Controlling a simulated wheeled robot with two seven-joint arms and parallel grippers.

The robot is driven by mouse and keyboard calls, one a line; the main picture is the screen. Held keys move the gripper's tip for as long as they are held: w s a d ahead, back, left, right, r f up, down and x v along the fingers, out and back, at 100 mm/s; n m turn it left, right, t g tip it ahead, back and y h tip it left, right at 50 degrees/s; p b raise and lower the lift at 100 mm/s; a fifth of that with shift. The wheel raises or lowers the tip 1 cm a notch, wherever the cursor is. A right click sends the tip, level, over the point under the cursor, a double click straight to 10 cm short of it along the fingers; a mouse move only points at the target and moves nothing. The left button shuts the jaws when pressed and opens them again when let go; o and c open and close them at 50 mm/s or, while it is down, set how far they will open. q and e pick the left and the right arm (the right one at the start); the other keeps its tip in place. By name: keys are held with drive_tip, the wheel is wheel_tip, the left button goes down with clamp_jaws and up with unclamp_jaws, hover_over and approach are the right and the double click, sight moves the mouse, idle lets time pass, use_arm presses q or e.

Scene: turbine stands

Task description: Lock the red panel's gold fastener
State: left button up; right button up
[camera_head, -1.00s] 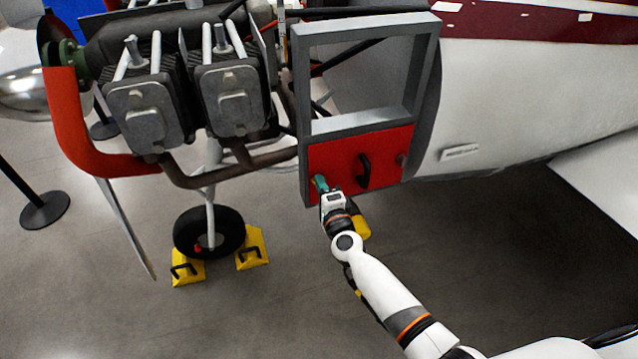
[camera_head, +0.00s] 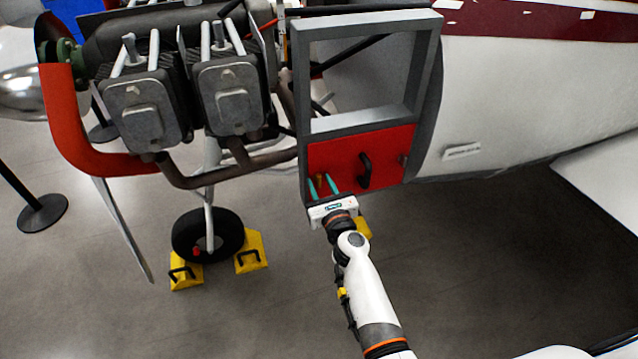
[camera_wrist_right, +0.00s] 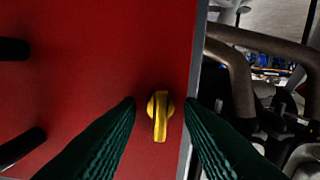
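The red panel (camera_head: 385,150) is set in the lower part of a grey frame on the aircraft's side. Its gold fastener (camera_wrist_right: 160,112) is a small knob with a bar, near the panel's edge; in the right wrist view the bar points down the picture. In the head view only a bit of the fastener (camera_head: 321,181) shows between the fingers. My right gripper (camera_head: 323,186) is open, its green fingers one on each side of the fastener; the right wrist view shows gaps on both sides. My left gripper is not in view.
A black handle (camera_head: 364,171) stands out from the panel right of the fastener. The grey frame (camera_head: 300,90) is open above the panel. Engine cylinders and exhaust pipes (camera_head: 215,173) are to the left. A wheel with yellow chocks (camera_head: 252,251) stands on the floor.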

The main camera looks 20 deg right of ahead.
drive_tip(key=shift+o, duration=0.8)
drive_tip(key=s, duration=0.5)
drive_tip(key=shift+p, duration=0.35)
drive_tip(key=shift+f, duration=0.1)
